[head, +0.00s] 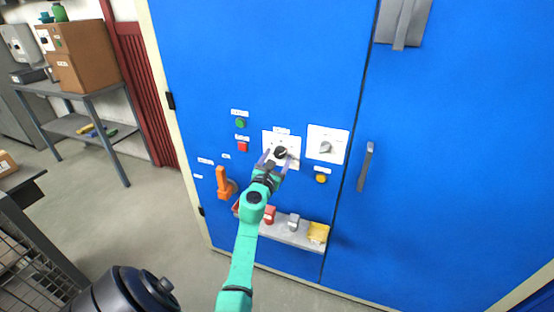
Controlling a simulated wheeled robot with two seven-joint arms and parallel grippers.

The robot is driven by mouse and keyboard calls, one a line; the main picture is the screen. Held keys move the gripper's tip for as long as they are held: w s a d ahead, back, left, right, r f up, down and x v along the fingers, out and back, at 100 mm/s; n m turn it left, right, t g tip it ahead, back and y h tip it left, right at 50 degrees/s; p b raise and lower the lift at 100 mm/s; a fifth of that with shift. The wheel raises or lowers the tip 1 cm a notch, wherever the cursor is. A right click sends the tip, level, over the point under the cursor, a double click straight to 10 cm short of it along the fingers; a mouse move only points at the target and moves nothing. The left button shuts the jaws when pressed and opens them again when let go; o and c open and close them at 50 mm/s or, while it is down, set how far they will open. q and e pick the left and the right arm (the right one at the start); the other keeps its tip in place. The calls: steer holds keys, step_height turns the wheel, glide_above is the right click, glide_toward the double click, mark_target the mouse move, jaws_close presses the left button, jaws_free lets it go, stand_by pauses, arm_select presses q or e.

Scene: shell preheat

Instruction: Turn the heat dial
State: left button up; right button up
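A black dial (281,152) sits on a white plate (294,139) on the front of a blue cabinet. A second, grey dial (325,147) sits on another white plate to its right. The labels are too small to read, so I cannot tell which is the heat dial. My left gripper (276,158) is at the black dial, with its fingers spread and its tips around the dial's lower part. I cannot tell whether they touch it. My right gripper is not in view.
A green button (240,123) and a red button (242,146) are left of the plates. A yellow button (321,178) is below the grey dial. An orange handle (225,183) projects at lower left. A shelf (283,235) with small items juts out below. A door handle (366,166) stands to the right.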

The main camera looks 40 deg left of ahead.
arm_select(q)
jaws_close()
